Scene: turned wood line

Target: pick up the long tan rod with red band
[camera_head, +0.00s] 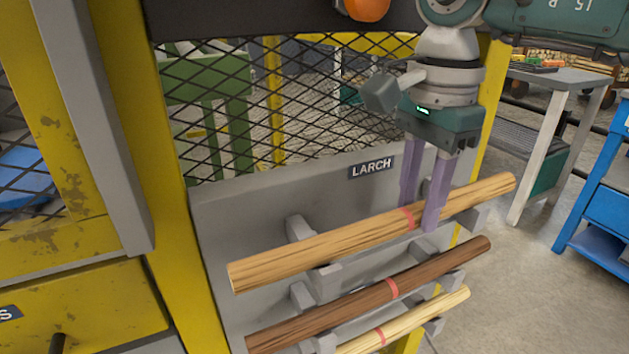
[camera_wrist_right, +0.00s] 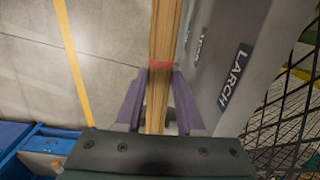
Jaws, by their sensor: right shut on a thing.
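The long tan rod with a red band (camera_head: 320,245) lies slantwise across the top pair of grey pegs, below the LARCH label. My right gripper (camera_head: 421,205) is shut on it at the red band, one purple finger on each side. In the right wrist view the rod (camera_wrist_right: 164,35) runs between the two purple fingers (camera_wrist_right: 160,100), with the red band at their tips. In the head view the rod still appears at the pegs; I cannot tell whether it touches them. My left gripper is not in view.
A dark brown rod (camera_head: 350,300) and a pale rod (camera_head: 410,318), each with a red band, lie on pegs below. The grey panel (camera_head: 240,220) and black mesh (camera_head: 310,120) stand behind. A grey table (camera_head: 560,78) and blue cabinet (camera_head: 600,215) are at right, with open floor between.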

